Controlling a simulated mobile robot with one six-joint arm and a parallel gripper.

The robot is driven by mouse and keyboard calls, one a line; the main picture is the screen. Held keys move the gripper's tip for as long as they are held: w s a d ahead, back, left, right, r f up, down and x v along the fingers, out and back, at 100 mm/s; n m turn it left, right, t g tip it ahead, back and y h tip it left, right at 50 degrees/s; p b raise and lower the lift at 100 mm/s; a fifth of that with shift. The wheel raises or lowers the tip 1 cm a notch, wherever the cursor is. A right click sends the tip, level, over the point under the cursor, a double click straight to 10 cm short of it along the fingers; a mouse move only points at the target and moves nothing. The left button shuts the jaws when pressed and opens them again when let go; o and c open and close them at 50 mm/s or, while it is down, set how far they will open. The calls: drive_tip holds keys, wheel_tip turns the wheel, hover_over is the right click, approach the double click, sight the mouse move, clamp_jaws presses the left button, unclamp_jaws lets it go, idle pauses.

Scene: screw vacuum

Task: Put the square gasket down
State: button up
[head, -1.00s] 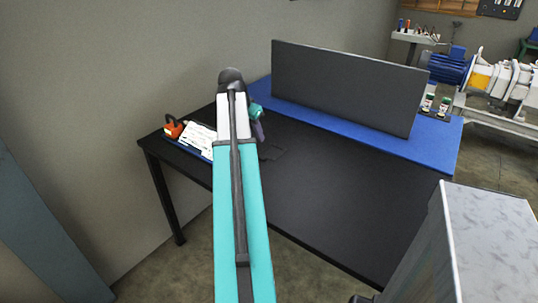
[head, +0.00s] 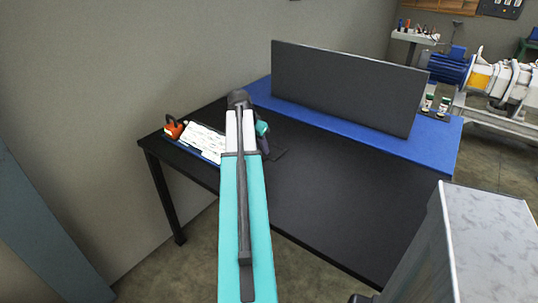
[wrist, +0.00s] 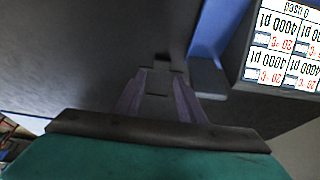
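My gripper (head: 264,145) points down over the back left of the black table, at the end of my teal and white arm. The arm hides part of it in the head view. In the wrist view the two dark fingers (wrist: 160,85) reach away from the camera, and a small dark piece shows between their tips. I cannot tell whether that piece is the square gasket or part of the gripper or table. In the head view a thin dark flat shape (head: 279,154) lies on the table just right of the gripper; its outline is too faint to name.
The black table (head: 340,205) is bare in its middle and right. A dark upright panel (head: 345,85) stands on a blue strip (head: 440,145) behind. A red padlock (head: 173,128) and white label sheets (head: 204,140) lie at the left edge. The labels fill the wrist view's upper right (wrist: 285,45).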

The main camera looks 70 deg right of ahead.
sight(264, 156)
drive_tip(key=shift+f, duration=0.1)
drive_tip(key=shift+p+x, duration=0.55)
drive_tip(key=shift+x, duration=1.95)
drive_tip(key=shift+w, duration=0.1)
drive_tip(key=c, duration=0.9)
drive_tip(key=shift+r, duration=0.2)
drive_tip(key=shift+r+b, duration=0.45)
drive_tip(key=shift+r, duration=1.05)
drive_tip(key=s+a, duration=0.2)
drive_tip(key=a, duration=0.2)
drive_tip(key=s+a+r+b, duration=0.1)
drive_tip(key=s+a, duration=0.1)
drive_tip(key=a, duration=0.3)
drive_tip(key=s+a+b, duration=0.1)
drive_tip(key=s+a, duration=0.2)
drive_tip(key=a, duration=0.2)
drive_tip(key=shift+a+r, duration=0.25)
drive_tip(key=shift+r, duration=0.05)
drive_tip(key=shift+w, duration=0.1)
